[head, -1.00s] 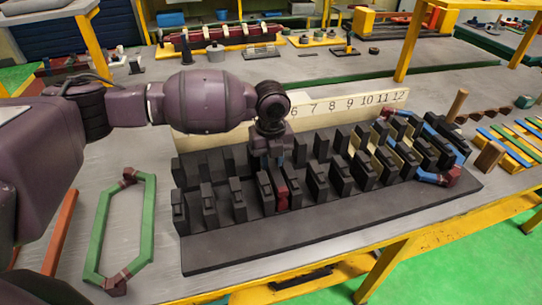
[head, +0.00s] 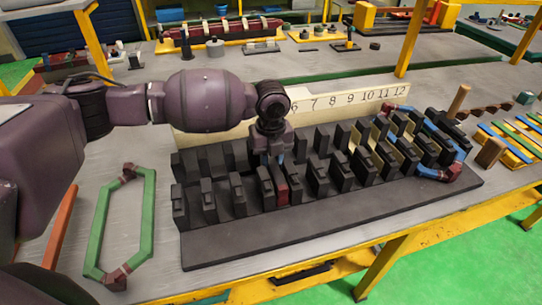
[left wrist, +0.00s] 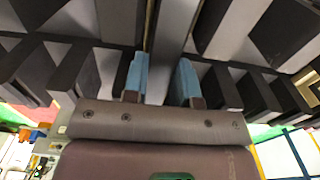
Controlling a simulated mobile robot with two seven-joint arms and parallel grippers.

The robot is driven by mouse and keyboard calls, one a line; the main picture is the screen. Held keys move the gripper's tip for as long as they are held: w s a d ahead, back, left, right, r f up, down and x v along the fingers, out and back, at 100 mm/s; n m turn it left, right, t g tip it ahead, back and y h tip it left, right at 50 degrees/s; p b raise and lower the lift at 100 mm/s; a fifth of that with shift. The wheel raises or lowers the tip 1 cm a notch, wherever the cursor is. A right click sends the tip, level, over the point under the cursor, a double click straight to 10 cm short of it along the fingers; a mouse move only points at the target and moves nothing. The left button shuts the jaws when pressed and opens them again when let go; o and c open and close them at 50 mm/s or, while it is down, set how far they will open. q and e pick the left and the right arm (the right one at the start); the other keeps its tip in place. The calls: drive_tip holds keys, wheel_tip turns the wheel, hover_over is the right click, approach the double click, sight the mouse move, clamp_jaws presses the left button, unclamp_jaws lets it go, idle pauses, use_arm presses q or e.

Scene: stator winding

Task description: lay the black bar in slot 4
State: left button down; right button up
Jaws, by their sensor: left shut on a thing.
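My left gripper (head: 272,157) points down among the black teeth of the long slotted stator block (head: 330,226), left of the label 6. In the left wrist view its two blue fingers (left wrist: 163,82) stand apart. A dark grey bar-like strip (left wrist: 172,55) runs between them; I take it to be the black bar, held in the grip. How deep it sits in a slot is hidden. In the head view the arm covers the low numbers of the label strip (head: 345,103), so slot 4's label does not show. A dark red piece (head: 282,191) sits between front teeth just below the gripper.
A green coil with dark red ends (head: 97,228) lies left of the block. A blue coil (head: 430,173) sits around teeth at the right end.

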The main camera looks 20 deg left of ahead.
drive_tip(key=shift+s+f, duration=0.1)
drive_tip(key=shift+s, duration=0.05)
use_arm(q)
drive_tip(key=shift+f, duration=0.2)
use_arm(e)
drive_tip(key=shift+s+f, duration=0.25)
drive_tip(key=shift+s, duration=0.15)
drive_tip(key=shift+w, duration=0.15)
use_arm(q)
drive_tip(key=shift+f, duration=0.2)
drive_tip(key=c, duration=0.9)
unclamp_jaws()
drive_tip(key=shift+o, duration=0.4)
use_arm(e)
drive_tip(key=shift+r, duration=0.1)
